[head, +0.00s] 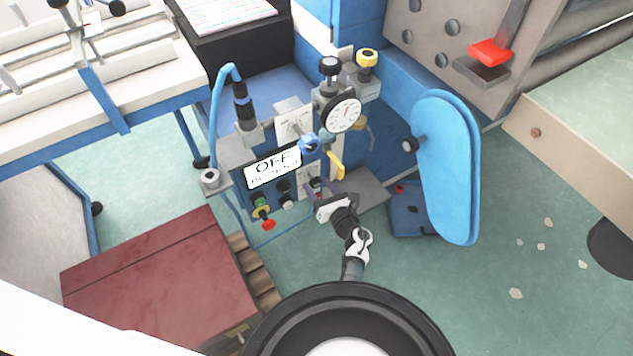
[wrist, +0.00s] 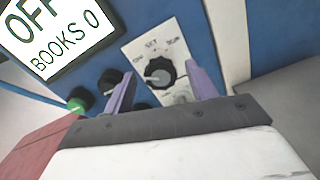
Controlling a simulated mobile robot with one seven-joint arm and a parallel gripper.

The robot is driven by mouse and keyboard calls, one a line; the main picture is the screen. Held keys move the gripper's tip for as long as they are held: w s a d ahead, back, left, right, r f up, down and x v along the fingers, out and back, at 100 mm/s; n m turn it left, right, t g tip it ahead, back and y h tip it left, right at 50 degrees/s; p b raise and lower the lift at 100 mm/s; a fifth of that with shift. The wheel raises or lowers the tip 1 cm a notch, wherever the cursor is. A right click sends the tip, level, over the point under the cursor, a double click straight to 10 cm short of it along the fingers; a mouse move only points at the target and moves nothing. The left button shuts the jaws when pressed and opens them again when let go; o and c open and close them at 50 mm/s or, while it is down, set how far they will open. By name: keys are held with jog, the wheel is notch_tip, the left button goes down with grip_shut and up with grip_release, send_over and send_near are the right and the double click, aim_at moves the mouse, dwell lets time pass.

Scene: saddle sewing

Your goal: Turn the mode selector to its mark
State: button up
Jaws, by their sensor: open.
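The mode selector (wrist: 159,72) is a black ribbed knob with a grey face on a white plate (wrist: 138,47) in the wrist view. The plate has small lettering around the knob, including "SET". Its exact pointing direction is hard to read. My gripper (wrist: 161,76) is open, with one purple finger on each side of the knob; I cannot tell whether either touches it. In the head view my gripper (head: 327,192) is at the front of the blue machine panel and largely hides the selector.
A display (head: 273,168) reads "OFF". Below it are a green button (wrist: 76,105), a black knob (wrist: 111,80) and a red button (head: 268,225). A gauge (head: 343,115) stands above; a blue padded board (head: 448,165) is at right. A dark red box (head: 165,280) is at lower left.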

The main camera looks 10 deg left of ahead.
jog(key=shift+x, duration=1)
jog(key=c, duration=1)
